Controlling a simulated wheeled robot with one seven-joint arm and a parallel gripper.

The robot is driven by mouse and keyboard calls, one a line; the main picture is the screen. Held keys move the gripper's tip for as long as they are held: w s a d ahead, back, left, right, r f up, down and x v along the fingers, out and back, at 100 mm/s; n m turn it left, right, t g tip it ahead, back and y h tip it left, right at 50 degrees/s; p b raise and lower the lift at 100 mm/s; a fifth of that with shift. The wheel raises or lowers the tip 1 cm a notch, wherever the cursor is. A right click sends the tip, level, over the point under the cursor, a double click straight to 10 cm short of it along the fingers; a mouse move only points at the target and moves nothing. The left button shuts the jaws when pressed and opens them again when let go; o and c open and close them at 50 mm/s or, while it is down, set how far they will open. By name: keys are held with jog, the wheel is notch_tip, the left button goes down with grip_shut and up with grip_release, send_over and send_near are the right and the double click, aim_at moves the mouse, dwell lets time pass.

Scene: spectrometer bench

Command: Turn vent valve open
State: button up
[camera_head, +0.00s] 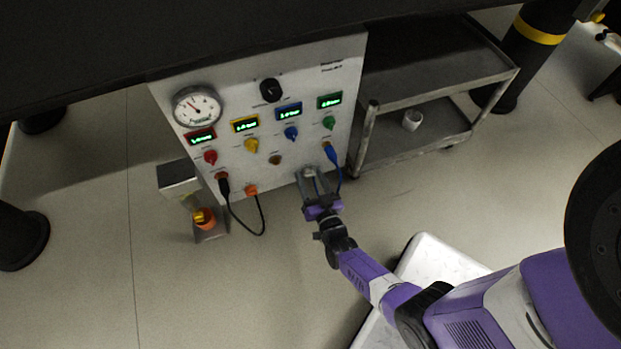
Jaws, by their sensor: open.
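A white panel (305,75) under the dark bench top carries the controls. My gripper (308,172) is open at the panel's lower right edge, its two fingers pointing at the panel. A small pale fitting (309,174) shows between the fingers; I cannot tell whether they touch it. The labels are too small to read, so I cannot tell which control is the vent valve. A black knob (271,90) sits at the top middle. Red (210,157), yellow (252,145), blue (291,133) and green (329,122) knobs sit below lit displays.
A round gauge (197,105) is at the panel's upper left. A black cable (259,215) hangs from the panel, and a blue plug (331,153) with a cable is close to my gripper. A grey cart (430,75) stands right. A metal stand (180,178) stands left.

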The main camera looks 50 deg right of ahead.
grip_shut()
jog(key=shift+m, duration=8.6)
grip_release()
